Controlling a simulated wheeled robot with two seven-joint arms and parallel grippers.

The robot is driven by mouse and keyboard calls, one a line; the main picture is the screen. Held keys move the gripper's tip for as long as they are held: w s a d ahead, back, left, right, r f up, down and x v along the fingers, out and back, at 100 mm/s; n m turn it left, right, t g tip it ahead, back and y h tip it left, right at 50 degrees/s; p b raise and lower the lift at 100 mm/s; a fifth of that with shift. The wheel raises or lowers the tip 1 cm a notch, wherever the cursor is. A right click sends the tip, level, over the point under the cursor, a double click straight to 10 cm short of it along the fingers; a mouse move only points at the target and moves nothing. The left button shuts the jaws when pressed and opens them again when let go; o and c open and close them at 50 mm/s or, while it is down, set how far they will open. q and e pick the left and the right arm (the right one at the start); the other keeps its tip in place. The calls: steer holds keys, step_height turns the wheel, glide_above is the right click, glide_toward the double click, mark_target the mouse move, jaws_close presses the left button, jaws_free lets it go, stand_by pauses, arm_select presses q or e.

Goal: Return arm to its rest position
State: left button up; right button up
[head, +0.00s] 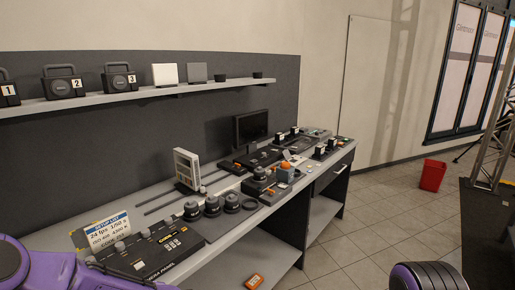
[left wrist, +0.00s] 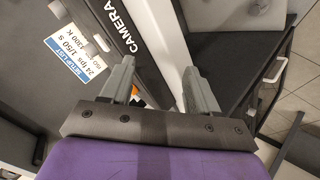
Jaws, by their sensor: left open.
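My left arm (head: 60,272) is purple and comes in at the lower left of the head view, by the near end of the bench; its gripper does not show there. In the left wrist view my left gripper (left wrist: 163,75) is open, with two grey fingers apart and nothing held between them. The dark panel marked CAMERA (left wrist: 132,42) lies beyond the fingers, and the setup list card (left wrist: 80,58) is left of them. My right gripper is not in view; a purple and black part of mine shows at the lower right of the head view.
The bench (head: 265,220) holds a camera panel (head: 150,252), several round dark pieces, a white panel light (head: 187,168) and a monitor (head: 250,127). A shelf (head: 130,98) above carries numbered cases. A red bin (head: 432,175) stands on the tiled floor, clear right of the bench.

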arm_select(q)
steer(key=s+d+f+m+h+b, duration=0.2)
steer(key=s+d+f+m+h, duration=0.15)
steer(key=s+f+m, duration=0.6)
steer(key=s+f+m+g+b, duration=0.1)
steer(key=s+f, duration=0.3)
steer(key=s, duration=0.4)
steer(key=s+a+f+m+g+b, duration=0.1)
steer(key=s+f+m+b, duration=0.1)
steer(key=s+f, duration=0.3)
steer(key=s+f+m+g+b, duration=0.1)
steer(key=s+f+b, duration=0.2)
steer(key=s, duration=0.9)
step_height(320, 180, down, 2)
steer(key=shift+a+f+m+h, duration=0.15)
steer(key=shift+a+m+h, duration=0.05)
steer(key=shift+m+h, duration=0.2)
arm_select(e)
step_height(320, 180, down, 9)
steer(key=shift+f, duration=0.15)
